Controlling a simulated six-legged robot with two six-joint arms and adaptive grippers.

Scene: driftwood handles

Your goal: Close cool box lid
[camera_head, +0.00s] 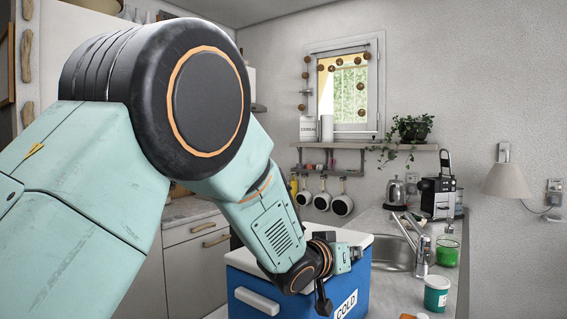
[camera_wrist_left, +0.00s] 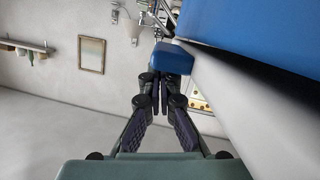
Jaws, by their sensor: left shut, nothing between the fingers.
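The blue cool box (camera_head: 272,287) stands on the counter in the head view, with "COLD" on its side. Its white lid (camera_head: 352,238) lies flat across the top; my arm covers part of it, and I cannot tell whether it is fully seated. My left gripper (camera_head: 323,305) is shut and empty, low at the near corner of the box. The blue box surface (camera_wrist_left: 260,32) and a white band lie to the right there. I cannot tell whether the fingers touch the box.
A sink (camera_head: 390,252) with a tap lies right of the box. A white-and-teal tub (camera_head: 436,294) and a green glass (camera_head: 447,252) stand on the counter. A kettle (camera_head: 395,194) and a coffee machine (camera_head: 437,196) are farther back. Mugs hang under a shelf behind.

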